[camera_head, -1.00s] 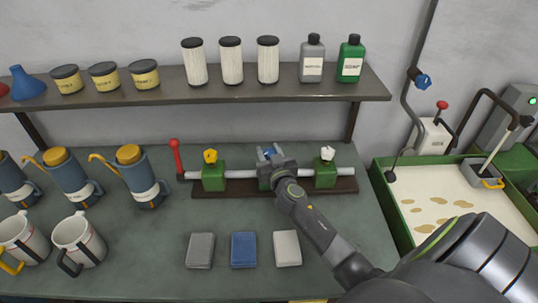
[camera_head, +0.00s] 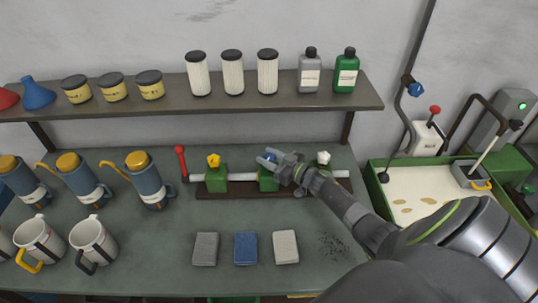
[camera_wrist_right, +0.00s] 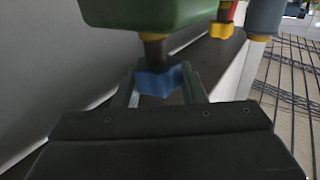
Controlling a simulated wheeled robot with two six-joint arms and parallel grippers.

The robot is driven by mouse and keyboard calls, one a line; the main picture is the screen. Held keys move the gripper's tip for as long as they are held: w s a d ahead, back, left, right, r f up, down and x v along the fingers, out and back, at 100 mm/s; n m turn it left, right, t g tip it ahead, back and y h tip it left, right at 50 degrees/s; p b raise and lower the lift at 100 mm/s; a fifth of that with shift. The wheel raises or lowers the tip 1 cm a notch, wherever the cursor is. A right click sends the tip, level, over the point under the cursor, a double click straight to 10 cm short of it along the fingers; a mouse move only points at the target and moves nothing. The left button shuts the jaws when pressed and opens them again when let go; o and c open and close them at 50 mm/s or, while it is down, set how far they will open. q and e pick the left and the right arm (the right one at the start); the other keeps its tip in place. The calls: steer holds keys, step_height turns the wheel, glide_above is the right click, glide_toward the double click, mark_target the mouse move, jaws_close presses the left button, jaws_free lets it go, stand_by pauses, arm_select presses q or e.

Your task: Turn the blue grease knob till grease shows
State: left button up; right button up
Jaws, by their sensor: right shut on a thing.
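The blue grease knob (camera_head: 270,157) sits on the middle green block (camera_head: 268,181) of a rail on the bench. My right gripper (camera_head: 268,160) comes in from the right and is shut on this knob. In the right wrist view, the blue knob (camera_wrist_right: 157,80) is between the two fingers of my gripper (camera_wrist_right: 160,86), on a short dark stem from the green block (camera_wrist_right: 150,12). The grease outlet is hidden or too small to make out. My left gripper is not in view.
A yellow knob (camera_head: 213,160) and a white knob (camera_head: 323,157) top the neighbouring green blocks. A red lever (camera_head: 181,162) stands at the rail's left end. A shelf (camera_head: 220,105) overhangs behind. A green-rimmed tray (camera_head: 376,195) stands right.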

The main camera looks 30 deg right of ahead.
steer(key=shift+n+y, duration=0.3)
steer(key=shift+y, duration=0.2)
steer(key=o, duration=1)
steer(key=shift+w, duration=0.1)
steer(key=shift+c, duration=0.2)
steer(key=b+v, duration=0.5)
steer(key=v, duration=1.2)
steer(key=shift+s+d+r, duration=0.2)
steer(key=shift+r, duration=0.05)
